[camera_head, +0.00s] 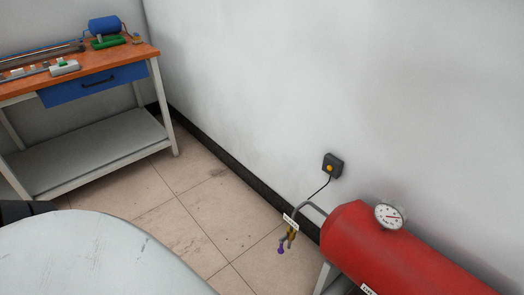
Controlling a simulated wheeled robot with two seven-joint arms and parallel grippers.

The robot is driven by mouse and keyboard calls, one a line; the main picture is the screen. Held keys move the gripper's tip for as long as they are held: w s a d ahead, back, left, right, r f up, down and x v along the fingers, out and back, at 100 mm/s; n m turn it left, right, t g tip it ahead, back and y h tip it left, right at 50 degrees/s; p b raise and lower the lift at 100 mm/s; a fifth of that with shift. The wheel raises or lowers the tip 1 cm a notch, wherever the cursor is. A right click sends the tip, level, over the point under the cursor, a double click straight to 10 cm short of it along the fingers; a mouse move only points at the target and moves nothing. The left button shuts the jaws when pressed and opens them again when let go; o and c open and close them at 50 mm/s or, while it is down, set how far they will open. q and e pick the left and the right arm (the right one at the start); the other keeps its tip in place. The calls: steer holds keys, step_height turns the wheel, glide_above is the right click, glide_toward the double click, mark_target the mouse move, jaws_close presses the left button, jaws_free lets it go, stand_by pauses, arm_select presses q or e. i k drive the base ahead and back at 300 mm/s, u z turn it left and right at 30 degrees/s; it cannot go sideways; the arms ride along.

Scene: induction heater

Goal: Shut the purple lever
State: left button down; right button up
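The purple lever (281,249) is small and sits on a brass-coloured valve (291,233) at the end of a grey bent pipe (312,206). The pipe comes out of the left end of a red tank (390,248) at the lower right. A small white tag stands by the valve. Whether the lever is open or shut is too small to tell. Neither of my grippers is in view.
A dial gauge (389,216) sits on the tank. A dark box with a yellow button (332,167) is on the wall. A workbench (150,54) stands at the upper left. A pale rounded surface (80,260) fills the lower left. Tiled floor between is clear.

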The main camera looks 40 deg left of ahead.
mark_target(281, 251)
steer(key=u, duration=0.2)
steer(key=i, duration=0.45)
steer(key=z, duration=0.4)
steer(key=k, duration=1.4)
steer(key=u, duration=0.45)
